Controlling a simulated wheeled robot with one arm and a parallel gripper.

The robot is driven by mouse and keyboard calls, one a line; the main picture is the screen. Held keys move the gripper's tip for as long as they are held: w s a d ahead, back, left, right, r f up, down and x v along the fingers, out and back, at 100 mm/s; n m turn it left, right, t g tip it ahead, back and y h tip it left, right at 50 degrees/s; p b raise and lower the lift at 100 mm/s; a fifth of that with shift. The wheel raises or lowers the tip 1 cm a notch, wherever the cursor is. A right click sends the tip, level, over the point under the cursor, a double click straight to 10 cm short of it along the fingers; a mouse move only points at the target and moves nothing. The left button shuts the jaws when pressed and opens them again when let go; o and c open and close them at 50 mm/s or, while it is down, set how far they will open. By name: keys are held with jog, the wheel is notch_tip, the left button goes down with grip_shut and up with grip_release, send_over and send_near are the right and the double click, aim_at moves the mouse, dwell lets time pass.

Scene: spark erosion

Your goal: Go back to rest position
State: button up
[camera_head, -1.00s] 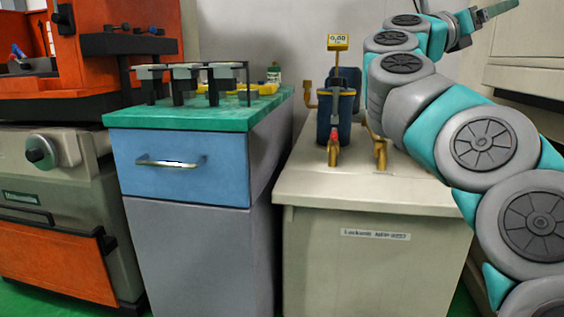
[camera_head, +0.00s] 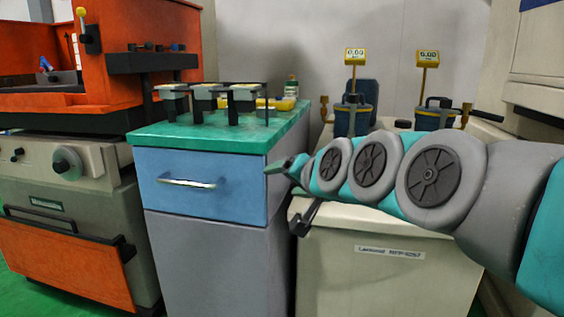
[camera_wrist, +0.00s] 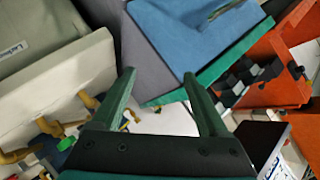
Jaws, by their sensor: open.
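My gripper (camera_head: 288,195) is in front of the right edge of the blue drawer cabinet (camera_head: 198,185) in the head view. Its fingers point left. In the wrist view the two green fingers (camera_wrist: 158,80) stand apart with nothing between them, so it is open and empty. My arm stretches in from the right, in front of the pale cabinet (camera_head: 350,270), and hides part of its top.
An orange machine (camera_head: 70,260) stands at the left. Black-and-grey holders (camera_head: 243,97) and a yellow item (camera_head: 285,103) sit on the green top (camera_head: 165,135). Two blue containers with yellow gauges (camera_head: 355,57) stand on the pale cabinet behind my arm.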

jog(key=s+d+f+n+g+h, duration=0.2)
jog(key=s+d+f+g, duration=0.15)
jog(key=s+f, duration=0.5)
jog(key=s+d+f+g+h, duration=0.1)
jog(key=s+d+f+g, duration=0.2)
jog(key=s+f, duration=0.2)
jog(key=s+d+f+n+g+h+p, duration=0.1)
jog(key=s+d+f+g, duration=0.2)
jog(key=s, duration=0.9)
jog(key=s+d+f+n+g+h+p, duration=0.1)
jog(key=s+d+f+g, duration=0.3)
jog(key=s+f, duration=0.4)
jog(key=shift+s+d+f+h, duration=0.3)
jog(key=shift+d+f+h, duration=0.1)
jog(key=shift+f, duration=0.15)
